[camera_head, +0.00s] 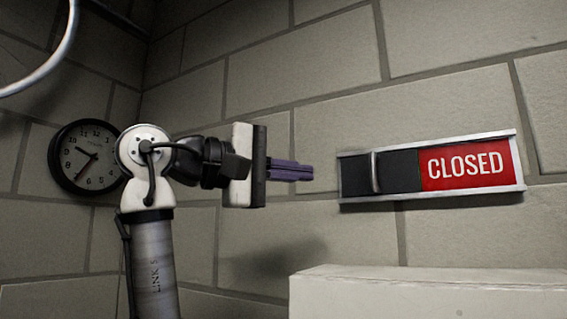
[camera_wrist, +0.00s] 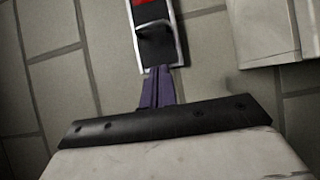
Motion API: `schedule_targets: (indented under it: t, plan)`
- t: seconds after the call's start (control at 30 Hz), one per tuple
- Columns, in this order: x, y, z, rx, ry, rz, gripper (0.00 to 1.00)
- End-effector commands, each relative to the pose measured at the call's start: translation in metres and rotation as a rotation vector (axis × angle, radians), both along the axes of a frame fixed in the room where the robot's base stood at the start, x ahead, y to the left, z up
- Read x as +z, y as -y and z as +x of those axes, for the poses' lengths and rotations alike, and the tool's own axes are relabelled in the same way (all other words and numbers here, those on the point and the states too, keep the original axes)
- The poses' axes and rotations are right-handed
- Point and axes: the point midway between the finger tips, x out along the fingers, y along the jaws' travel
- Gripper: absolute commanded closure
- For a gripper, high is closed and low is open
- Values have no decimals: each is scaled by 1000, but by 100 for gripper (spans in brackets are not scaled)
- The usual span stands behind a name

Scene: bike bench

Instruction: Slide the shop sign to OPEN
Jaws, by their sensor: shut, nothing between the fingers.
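The shop sign (camera_head: 432,168) is a silver-framed slider on the block wall. Its right part shows a red panel reading CLOSED. A dark grey slider plate (camera_head: 401,172) covers the left part, with a silver upright handle (camera_head: 375,172) near its left end. My gripper (camera_head: 311,172), with purple fingers, is shut and empty. It points right, to the left of the sign's left end, with a small gap in the head view. In the wrist view the sign (camera_wrist: 158,45) lies just beyond the fingertips (camera_wrist: 159,70); I cannot tell there whether they touch.
A white box-like surface (camera_head: 430,292) stands below the sign and also shows at the right of the wrist view (camera_wrist: 262,32). A round black clock (camera_head: 88,157) hangs at left. A pale curved tube (camera_head: 45,62) crosses the upper left corner.

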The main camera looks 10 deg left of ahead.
Motion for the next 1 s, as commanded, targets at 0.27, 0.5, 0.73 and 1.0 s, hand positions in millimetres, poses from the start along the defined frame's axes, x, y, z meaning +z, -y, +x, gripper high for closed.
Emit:
schedule_targets:
  t: [0.27, 0.5, 0.73, 1.0]
  plan:
    - [3, 47, 33, -1, 0, 1, 100]
    - [1, 75, 28, 1, 1, 1, 100]
    - [-1, 80, 27, 1, -1, -1, 100]
    - [-2, 84, 26, 0, 0, 0, 100]
